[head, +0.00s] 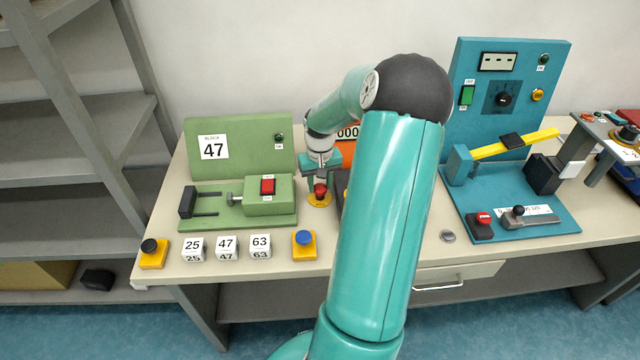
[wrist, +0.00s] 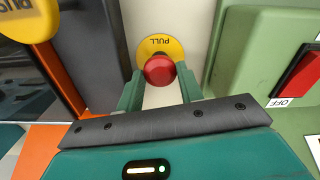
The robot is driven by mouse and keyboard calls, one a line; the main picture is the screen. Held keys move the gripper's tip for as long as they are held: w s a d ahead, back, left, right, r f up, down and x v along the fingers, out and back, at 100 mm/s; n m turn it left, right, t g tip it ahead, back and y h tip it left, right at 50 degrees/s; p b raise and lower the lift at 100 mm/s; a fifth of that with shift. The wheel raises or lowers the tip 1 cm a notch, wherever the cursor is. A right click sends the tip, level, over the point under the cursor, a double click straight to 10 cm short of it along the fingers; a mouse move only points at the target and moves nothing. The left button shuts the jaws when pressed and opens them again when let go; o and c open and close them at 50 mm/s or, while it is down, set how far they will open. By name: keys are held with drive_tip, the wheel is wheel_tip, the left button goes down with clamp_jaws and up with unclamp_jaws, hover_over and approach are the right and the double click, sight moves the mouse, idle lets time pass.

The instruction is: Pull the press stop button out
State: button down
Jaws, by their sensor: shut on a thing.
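The press stop button is a red mushroom knob (head: 320,190) on a yellow round plate (head: 319,200), between the green machine and the mostly hidden orange press. In the wrist view, the red knob (wrist: 159,69) sits between my fingertips, in front of the yellow plate (wrist: 160,42) marked PULL. My gripper (head: 320,177) reaches down to the knob from above. In the wrist view, the green fingers of my gripper (wrist: 159,84) are shut on the knob, one on each side. The gap between knob and plate is hard to judge.
The green machine (head: 236,150) with its red OFF switch (wrist: 302,77) stands close on one side. The orange press (head: 348,131) stands close on the other, mostly behind my arm. Number blocks (head: 227,247) and a blue button (head: 304,238) sit near the table's front edge.

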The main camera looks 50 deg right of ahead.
sight(320, 187)
drive_tip(key=c, duration=1.2)
unclamp_jaws()
drive_tip(key=shift+r, duration=0.2)
drive_tip(key=shift+o, duration=0.2)
drive_tip(key=shift+f, duration=0.1)
wheel_tip(320, 187, up, 14)
